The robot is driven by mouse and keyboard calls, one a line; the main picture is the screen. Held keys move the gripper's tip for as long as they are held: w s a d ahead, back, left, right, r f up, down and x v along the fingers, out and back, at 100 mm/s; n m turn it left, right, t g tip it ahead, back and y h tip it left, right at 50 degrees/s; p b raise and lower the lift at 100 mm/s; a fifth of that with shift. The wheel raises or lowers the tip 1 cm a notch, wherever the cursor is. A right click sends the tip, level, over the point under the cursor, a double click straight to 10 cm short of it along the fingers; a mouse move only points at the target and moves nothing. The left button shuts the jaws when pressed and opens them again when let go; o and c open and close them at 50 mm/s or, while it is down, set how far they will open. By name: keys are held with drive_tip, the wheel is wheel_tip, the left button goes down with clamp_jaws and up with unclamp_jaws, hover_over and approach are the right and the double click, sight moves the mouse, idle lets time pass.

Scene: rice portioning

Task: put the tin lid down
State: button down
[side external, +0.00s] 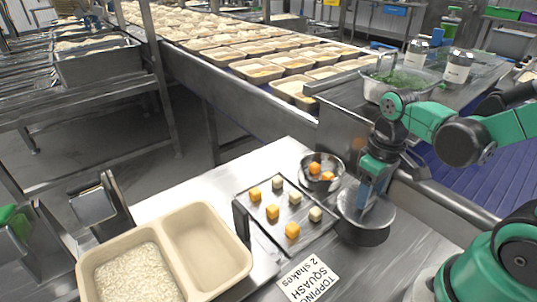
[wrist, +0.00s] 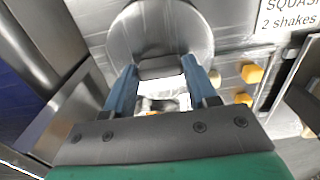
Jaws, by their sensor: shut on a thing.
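The tin lid (side external: 352,208) is a round, silvery metal disc. In the side view it lies on or just over a dark round tin (side external: 366,236) at the right of the steel work surface; I cannot tell whether there is a gap. My gripper (side external: 364,200) points down over the lid and is shut on it. In the wrist view the lid (wrist: 160,28) fills the top middle, and the two blue fingers of my gripper (wrist: 161,82) stand either side of its grey handle (wrist: 160,67). The inside of the tin is hidden.
A metal bowl (side external: 340,163) with orange pieces stands just behind the tin. A tray (side external: 262,226) of yellow and pale cubes lies to the left. A beige two-part container (side external: 191,237) holds rice in its left part. A "TOPPING SQUASH" card (side external: 308,279) lies in front.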

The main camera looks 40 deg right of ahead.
drive_tip(key=shift+f, duration=1.4)
drive_tip(key=shift+f, duration=0.2)
drive_tip(key=shift+c, duration=1.3)
unclamp_jaws()
wheel_tip(320, 180, up, 12)
drive_tip(key=shift+r, duration=0.1)
drive_tip(key=w+a+f+t, duration=0.1)
drive_tip(key=w+a+t, duration=0.4)
drive_tip(key=t, duration=0.2)
drive_tip(key=shift+f, duration=0.2)
